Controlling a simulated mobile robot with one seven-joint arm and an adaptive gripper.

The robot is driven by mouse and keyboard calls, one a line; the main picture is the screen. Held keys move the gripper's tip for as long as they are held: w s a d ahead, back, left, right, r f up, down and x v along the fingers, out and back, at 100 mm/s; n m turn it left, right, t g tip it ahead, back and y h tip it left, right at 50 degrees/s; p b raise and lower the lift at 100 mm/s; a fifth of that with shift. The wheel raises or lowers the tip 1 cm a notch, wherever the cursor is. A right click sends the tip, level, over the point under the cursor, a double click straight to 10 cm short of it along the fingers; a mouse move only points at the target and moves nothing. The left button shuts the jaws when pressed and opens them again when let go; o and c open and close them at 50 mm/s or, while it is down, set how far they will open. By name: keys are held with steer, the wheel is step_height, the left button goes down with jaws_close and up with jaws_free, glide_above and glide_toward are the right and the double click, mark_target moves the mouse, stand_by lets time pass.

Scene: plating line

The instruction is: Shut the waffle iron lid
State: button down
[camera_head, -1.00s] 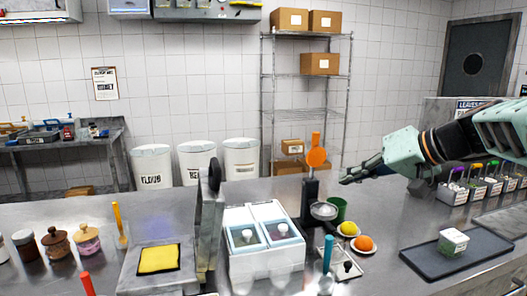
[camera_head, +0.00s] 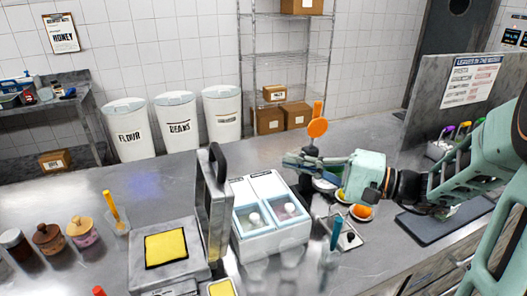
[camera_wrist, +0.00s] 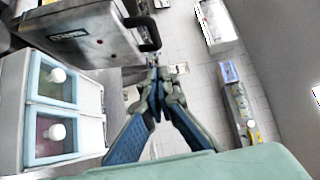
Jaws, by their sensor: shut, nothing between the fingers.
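The waffle iron (camera_head: 190,272) stands open on the metal counter, with a yellow square of batter or waffle (camera_head: 166,247) on its lower plate. Its grey lid (camera_head: 214,215) stands upright at the right side of the base, with a black handle (camera_head: 217,163) on top. In the wrist view the outer face of the lid (camera_wrist: 92,35) and its black handle (camera_wrist: 150,32) lie at upper left, just beyond my fingertips. My gripper (camera_head: 288,161) is shut and empty. It is above the counter, right of the lid, apart from it, pointing left.
A white two-compartment box (camera_head: 262,243) stands just right of the lid, below my gripper's path. An orange paddle (camera_head: 317,128) rises close behind my fingers. Jars (camera_head: 47,238) and a yellow-handled utensil (camera_head: 112,207) stand left of the iron.

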steer(key=s+a+p+x, duration=0.1)
steer(key=s+p+x, duration=0.1)
steer(key=x, duration=1)
steer(key=shift+s+p, duration=0.35)
steer(key=shift+p, duration=0.15)
